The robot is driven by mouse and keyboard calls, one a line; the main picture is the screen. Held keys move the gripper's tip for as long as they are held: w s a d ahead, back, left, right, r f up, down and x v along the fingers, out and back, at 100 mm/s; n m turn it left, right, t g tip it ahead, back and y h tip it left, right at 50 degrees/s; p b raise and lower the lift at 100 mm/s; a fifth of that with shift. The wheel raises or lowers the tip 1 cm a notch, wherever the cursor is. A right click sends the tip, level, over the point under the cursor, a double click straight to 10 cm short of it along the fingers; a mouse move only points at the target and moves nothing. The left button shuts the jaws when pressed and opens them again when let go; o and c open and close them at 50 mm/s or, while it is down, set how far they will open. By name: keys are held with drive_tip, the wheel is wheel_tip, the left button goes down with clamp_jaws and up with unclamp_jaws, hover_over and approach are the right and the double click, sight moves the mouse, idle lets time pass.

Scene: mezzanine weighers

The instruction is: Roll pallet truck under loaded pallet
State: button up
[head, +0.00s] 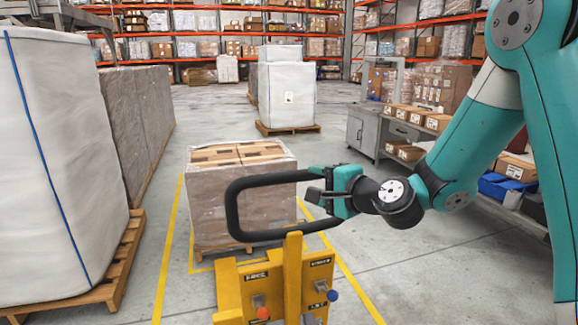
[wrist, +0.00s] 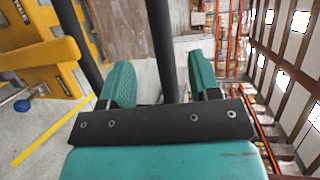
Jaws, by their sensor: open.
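The yellow pallet truck (head: 233,288) stands at the bottom centre of the head view, with a black loop handle (head: 237,213) on top. It also shows in the wrist view (wrist: 45,65) at the left. My gripper (head: 328,195) is open at the right side of the loop. In the wrist view, a black handle bar (wrist: 161,40) appears between the parted teal fingers (wrist: 160,85); I cannot tell whether they touch it. The loaded pallet (head: 205,251) stands beyond the truck, bearing wrapped cartons (head: 215,205). The truck's forks are hidden.
Yellow floor lines (head: 168,250) flank the loaded pallet. A tall white wrapped load (head: 75,170) stands on a pallet at left. A grey bench (head: 362,132) with boxes is at right. Another white load (head: 288,95) stands farther back. Open floor lies between.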

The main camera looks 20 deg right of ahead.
sight(294, 178)
drive_tip(key=p+x, duration=0.4)
drive_tip(key=x, duration=0.6)
drive_tip(key=shift+c, duration=0.5)
clamp_jaws()
